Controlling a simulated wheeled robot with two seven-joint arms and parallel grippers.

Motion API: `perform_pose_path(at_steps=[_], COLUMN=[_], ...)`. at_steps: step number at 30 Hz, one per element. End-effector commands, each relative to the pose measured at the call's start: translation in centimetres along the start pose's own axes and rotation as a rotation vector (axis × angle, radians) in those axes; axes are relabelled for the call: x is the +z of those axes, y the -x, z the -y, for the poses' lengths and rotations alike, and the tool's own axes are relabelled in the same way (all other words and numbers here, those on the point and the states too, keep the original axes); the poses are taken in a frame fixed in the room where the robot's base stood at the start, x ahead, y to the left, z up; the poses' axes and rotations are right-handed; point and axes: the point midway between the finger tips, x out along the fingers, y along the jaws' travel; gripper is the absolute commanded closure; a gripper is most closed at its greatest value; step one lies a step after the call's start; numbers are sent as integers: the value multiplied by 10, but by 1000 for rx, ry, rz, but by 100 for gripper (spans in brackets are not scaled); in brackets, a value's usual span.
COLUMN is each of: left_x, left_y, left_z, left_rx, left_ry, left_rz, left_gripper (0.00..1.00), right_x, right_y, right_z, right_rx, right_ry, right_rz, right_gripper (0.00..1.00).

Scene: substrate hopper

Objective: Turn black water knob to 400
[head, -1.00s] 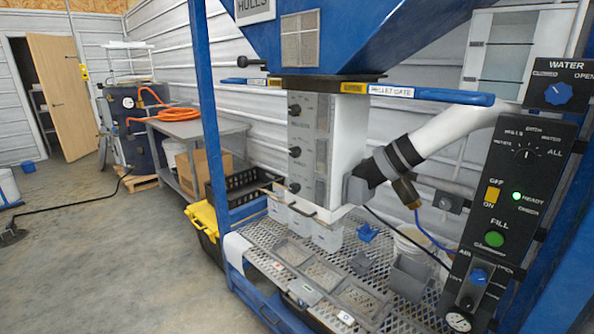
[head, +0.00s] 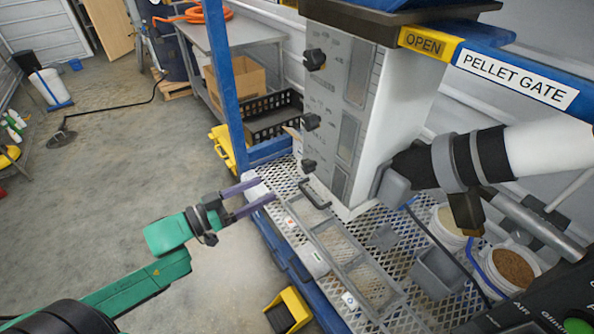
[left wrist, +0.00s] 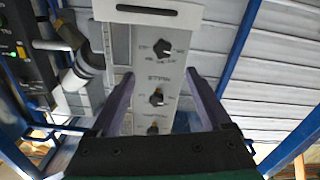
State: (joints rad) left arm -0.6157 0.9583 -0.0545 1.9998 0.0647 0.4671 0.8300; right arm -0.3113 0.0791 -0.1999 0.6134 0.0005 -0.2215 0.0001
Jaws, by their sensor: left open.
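A grey panel (head: 337,112) on a white box carries three black knobs: a top knob (head: 315,60), a middle knob (head: 311,121) and a bottom knob (head: 308,167). Their labels are too small to read, so I cannot tell which is the water knob. My left gripper (head: 265,190) is open and empty, left of and below the bottom knob, its purple fingers pointing right. In the left wrist view the open fingers (left wrist: 160,74) frame the panel, with knobs (left wrist: 162,48) (left wrist: 156,97) (left wrist: 152,128) between and beyond them. My right gripper is out of view.
A white pipe (head: 540,150) with a black collar lies to the right. Metal mesh (head: 400,235) with small bins lies below. A blue post (head: 228,90) stands left of the panel. Floor at left is open.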

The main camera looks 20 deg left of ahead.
Motion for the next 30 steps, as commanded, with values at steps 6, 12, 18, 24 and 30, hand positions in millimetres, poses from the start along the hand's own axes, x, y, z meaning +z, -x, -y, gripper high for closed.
perform_pose_path(at_steps=[6, 12, 18, 24, 30], left_x=[-2, -3, -1, 1, 1], left_y=[-44, -84, -112, -115, -115], left_z=[2, 1, 1, 1, 1], left_rx=[-3, -3, -3, -3, -3], left_ry=[-3, -3, -2, -2, -2], left_rz=[-5, -4, -1, 2, 1], left_gripper=[19, 19, 19, 19, 61], right_x=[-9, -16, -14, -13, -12], right_y=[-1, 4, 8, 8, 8], right_z=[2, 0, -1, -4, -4], right_rx=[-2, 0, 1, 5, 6], right_ry=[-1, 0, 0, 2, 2], right_rz=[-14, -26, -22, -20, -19], right_gripper=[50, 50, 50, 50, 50])
